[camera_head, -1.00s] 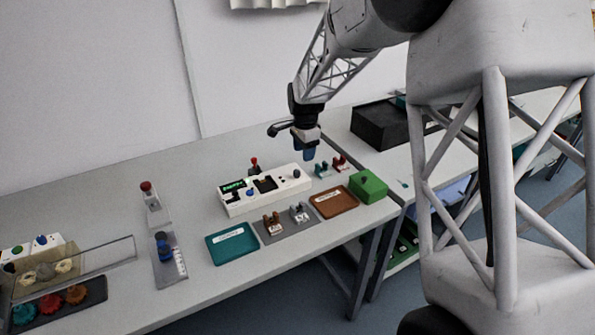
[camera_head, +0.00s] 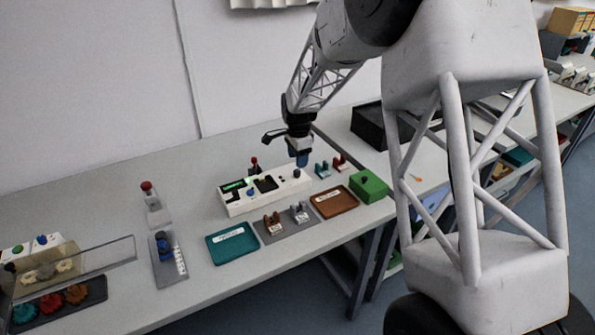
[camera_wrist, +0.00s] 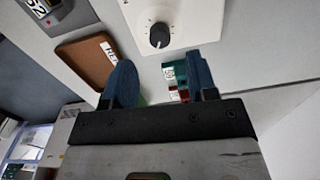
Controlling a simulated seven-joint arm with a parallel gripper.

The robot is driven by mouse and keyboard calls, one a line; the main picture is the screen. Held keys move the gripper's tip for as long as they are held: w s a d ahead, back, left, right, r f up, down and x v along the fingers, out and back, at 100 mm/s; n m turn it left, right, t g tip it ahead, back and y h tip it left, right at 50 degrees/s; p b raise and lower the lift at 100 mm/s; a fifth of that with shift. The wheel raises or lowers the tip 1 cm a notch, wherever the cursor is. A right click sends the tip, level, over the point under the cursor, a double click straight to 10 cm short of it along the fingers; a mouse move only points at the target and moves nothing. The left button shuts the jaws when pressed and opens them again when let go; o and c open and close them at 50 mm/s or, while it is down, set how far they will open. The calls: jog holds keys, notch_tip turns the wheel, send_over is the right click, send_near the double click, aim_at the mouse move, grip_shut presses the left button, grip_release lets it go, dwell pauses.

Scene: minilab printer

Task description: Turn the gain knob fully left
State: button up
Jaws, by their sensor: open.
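The dark knob (camera_wrist: 159,36) with a dial scale around it sits on a white panel in the wrist view, ahead of my fingertips. In the head view the white device (camera_head: 240,205) stands on the bench, and its right-end knob (camera_head: 296,173) is just below my gripper (camera_head: 302,161). My gripper is open, with two blue fingers that also show in the wrist view (camera_wrist: 162,75). The knob lies beyond the gap between them and appears untouched. Its label is too small to read.
A brown tray (camera_head: 322,208), a green box (camera_head: 369,186) and small red and teal clips (camera_head: 322,171) stand near the device's right end. A teal tray (camera_head: 215,250) lies in front. A black box (camera_head: 365,128) is behind right.

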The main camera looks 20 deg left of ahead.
aim_at(298, 171)
jog(key=shift+f, duration=2.9)
jog(key=c, duration=0.9)
